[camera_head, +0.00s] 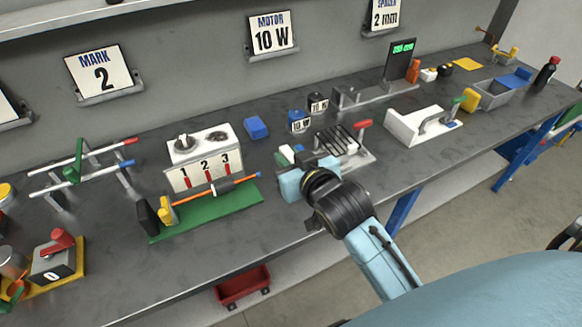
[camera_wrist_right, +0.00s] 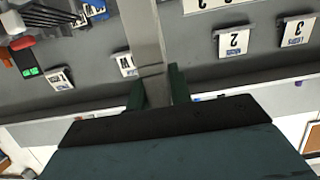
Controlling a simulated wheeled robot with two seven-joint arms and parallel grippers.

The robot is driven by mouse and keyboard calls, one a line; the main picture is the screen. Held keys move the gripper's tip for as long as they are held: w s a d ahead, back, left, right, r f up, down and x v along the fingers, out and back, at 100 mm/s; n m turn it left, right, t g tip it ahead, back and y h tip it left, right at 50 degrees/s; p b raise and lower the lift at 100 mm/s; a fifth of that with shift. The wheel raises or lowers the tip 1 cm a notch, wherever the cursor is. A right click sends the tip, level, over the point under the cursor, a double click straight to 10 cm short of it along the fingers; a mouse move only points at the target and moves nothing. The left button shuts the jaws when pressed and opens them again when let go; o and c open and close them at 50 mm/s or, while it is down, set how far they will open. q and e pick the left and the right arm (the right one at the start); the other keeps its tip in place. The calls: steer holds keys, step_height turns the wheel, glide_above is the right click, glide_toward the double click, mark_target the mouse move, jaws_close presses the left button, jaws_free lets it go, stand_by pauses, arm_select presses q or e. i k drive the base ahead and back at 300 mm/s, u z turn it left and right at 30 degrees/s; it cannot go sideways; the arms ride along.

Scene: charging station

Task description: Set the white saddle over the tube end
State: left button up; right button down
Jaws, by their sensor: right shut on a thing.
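My right gripper (camera_head: 292,170) is over the front of the bench, right of the green base. In the right wrist view my right gripper (camera_wrist_right: 155,88) has its dark green fingers shut on a long pale grey-white piece (camera_wrist_right: 147,40), which I take to be the white saddle. In the head view only a small white part (camera_head: 288,153) shows by the jaws; the rest is hidden. The orange tube (camera_head: 236,182) lies along the green base (camera_head: 205,214), with a blue tip at its right end, left of my gripper and apart from it. My left gripper is not in view.
A white box numbered 1, 2, 3 (camera_head: 203,158) stands behind the tube. A blue block (camera_head: 256,128) lies behind my gripper. A rack with dark bars (camera_head: 335,141) and a red handle is close on the right. A white fixture (camera_head: 420,126) stands farther right.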

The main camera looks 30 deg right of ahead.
mark_target(249, 192)
steer(key=z, duration=0.1)
steer(key=k, duration=1)
steer(key=u, duration=1.05)
steer(key=i, duration=0.95)
steer(key=z, duration=0.6)
steer(key=i, duration=0.6)
steer(key=z, duration=0.5)
